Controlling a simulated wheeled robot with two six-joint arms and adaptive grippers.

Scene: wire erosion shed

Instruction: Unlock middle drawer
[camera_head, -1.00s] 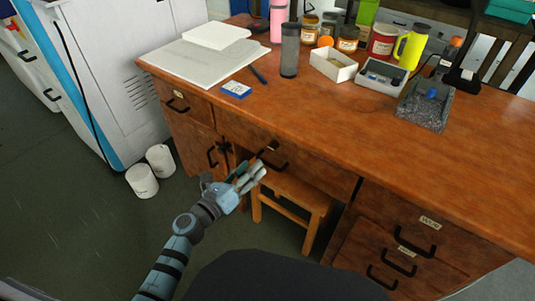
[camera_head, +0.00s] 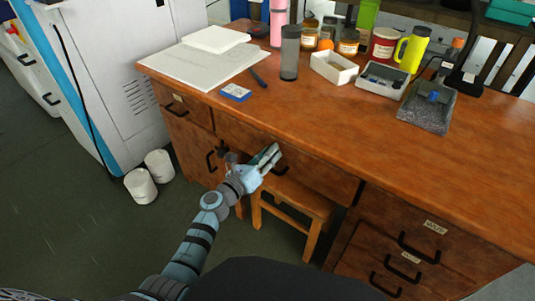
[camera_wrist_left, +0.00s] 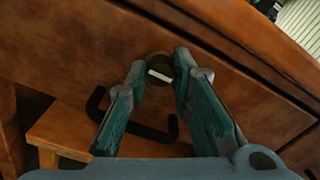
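The middle drawer (camera_head: 318,174) is the wide drawer under the desk top, and it is closed. My left gripper (camera_head: 275,153) is at its front, close to the black handle (camera_head: 282,168). In the left wrist view, the gripper's fingers (camera_wrist_left: 160,66) point at the drawer front and stand apart. Between their tips is a small dark round piece (camera_wrist_left: 158,58) with a pale bar, at the lock's place. I cannot tell whether it is a key or the lock itself, nor whether the fingers touch it. The black handle (camera_wrist_left: 150,132) hangs below. My right gripper is out of view.
A wooden stool (camera_head: 291,208) stands under the middle drawer. Labelled drawers (camera_head: 385,222) are at right, a cupboard door (camera_head: 190,147) at left. Papers (camera_head: 205,63), jars and a small stone-grey stand (camera_head: 426,112) are on the desk. Two white rolls (camera_head: 141,186) are on the floor.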

